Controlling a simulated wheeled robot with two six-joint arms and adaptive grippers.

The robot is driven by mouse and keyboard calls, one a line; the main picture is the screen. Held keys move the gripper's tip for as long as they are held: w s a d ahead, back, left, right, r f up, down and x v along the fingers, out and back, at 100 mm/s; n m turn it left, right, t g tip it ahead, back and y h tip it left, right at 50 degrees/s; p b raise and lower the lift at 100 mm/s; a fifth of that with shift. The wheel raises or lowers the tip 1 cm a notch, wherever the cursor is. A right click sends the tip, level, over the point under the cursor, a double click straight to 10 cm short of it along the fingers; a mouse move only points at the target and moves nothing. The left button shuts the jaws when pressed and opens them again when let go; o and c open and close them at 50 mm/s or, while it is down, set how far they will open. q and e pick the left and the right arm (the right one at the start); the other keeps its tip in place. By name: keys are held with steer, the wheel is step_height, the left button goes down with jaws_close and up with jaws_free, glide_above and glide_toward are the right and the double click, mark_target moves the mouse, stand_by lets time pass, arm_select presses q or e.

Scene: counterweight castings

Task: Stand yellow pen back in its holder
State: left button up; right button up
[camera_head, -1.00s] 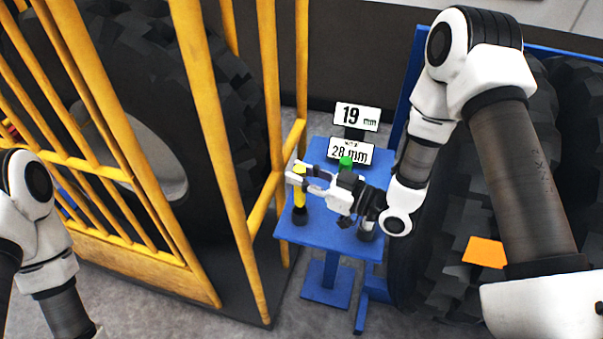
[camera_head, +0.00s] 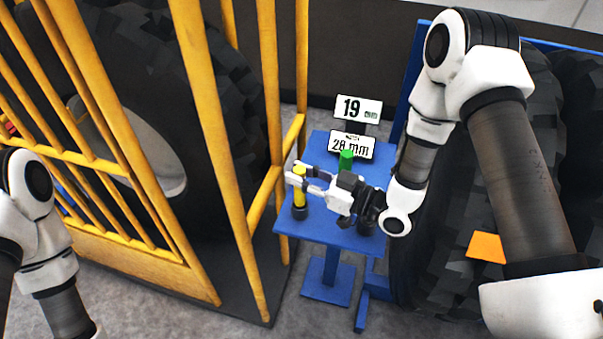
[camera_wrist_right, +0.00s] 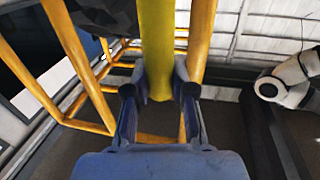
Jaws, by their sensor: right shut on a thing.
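The yellow pen (camera_head: 300,190) stands about upright at the left side of the small blue table. Its lower end meets a dark round holder (camera_head: 300,212); how deep it sits inside I cannot tell. My right gripper (camera_head: 299,179) is shut on the pen's upper part, reaching in from the right. In the right wrist view the pen (camera_wrist_right: 156,50) runs between the two fingertips (camera_wrist_right: 159,82). My left arm shows at the left edge, but its gripper is out of view.
A green pen (camera_head: 346,160) stands behind my right gripper. Signs reading 19 mm (camera_head: 358,109) and 28 mm (camera_head: 351,146) stand at the back of the blue table (camera_head: 330,232). A yellow cage (camera_head: 222,150) rises close on the left, and a large tyre (camera_head: 450,230) is on the right.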

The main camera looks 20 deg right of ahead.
steer(key=shift+f+b, duration=1.25)
steer(key=shift+f, duration=0.3)
steer(key=o, duration=1)
steer(key=shift+r, duration=0.1)
steer(key=shift+c, duration=0.2)
steer(key=shift+r, duration=0.1)
step_height(320, 180, up, 10)
steer(key=shift+f, duration=0.1)
